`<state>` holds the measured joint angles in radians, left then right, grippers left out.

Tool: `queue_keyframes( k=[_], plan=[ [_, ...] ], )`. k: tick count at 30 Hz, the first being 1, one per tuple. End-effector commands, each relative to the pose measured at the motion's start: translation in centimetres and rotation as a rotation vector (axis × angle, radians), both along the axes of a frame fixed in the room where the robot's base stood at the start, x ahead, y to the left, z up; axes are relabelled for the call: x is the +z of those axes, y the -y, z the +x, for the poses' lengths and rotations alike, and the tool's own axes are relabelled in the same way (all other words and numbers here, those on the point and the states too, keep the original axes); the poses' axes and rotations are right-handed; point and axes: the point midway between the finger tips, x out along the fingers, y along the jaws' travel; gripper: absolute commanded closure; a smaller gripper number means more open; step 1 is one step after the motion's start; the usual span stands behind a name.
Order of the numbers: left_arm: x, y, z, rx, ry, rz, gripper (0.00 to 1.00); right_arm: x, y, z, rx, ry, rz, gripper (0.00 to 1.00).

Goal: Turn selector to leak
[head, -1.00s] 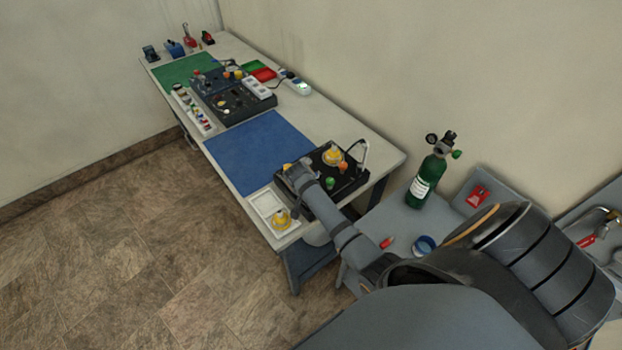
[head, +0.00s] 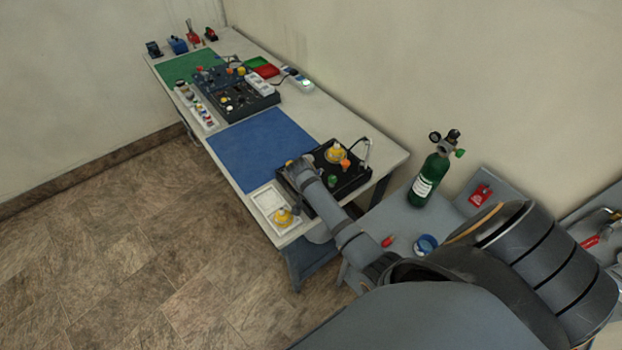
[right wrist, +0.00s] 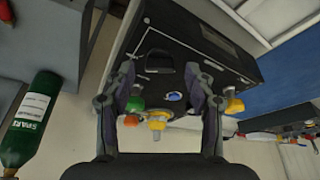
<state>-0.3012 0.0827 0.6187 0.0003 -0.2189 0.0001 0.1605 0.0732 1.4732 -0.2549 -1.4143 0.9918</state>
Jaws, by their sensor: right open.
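The black trainer box (head: 348,184) sits at the near end of the bench. It also fills the upper middle of the right wrist view (right wrist: 205,62). A dark knob-like shape (right wrist: 158,61), perhaps the selector, is on its face between my right fingers; its setting is too small to read. My right gripper (right wrist: 163,72) is open and empty, with a finger on each side of that shape. I cannot tell whether it touches. In the head view my right arm hides part of the box. My left gripper is not in view.
A green knob (right wrist: 134,104) and a yellow fitting (right wrist: 157,122) lie near the fingers. A white tray (head: 263,198) with a yellow part is beside the box. A blue mat (head: 262,148) lies beyond. A green cylinder (head: 430,180) stands on the grey side table.

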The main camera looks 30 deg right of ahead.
Motion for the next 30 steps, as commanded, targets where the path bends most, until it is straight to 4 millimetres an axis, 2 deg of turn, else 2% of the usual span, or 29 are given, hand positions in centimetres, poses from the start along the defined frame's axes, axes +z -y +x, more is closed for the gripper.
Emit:
queue_keyframes(
  k=[9, 15, 20, 30],
  plan=[
    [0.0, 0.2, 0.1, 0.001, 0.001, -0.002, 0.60, 6.8, -2.4, -1.5, 0.000, 0.004, 0.003, 0.45],
    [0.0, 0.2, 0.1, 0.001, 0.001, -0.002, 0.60, 9.7, -3.4, -2.2, 0.000, 0.002, 0.001, 0.45],
    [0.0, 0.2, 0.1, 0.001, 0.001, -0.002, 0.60, 10.3, -3.5, -2.4, -0.001, 0.000, 0.001, 0.45],
    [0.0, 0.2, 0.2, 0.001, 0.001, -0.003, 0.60, 10.2, -3.5, -2.4, -0.001, 0.000, 0.000, 0.45]
  ],
)
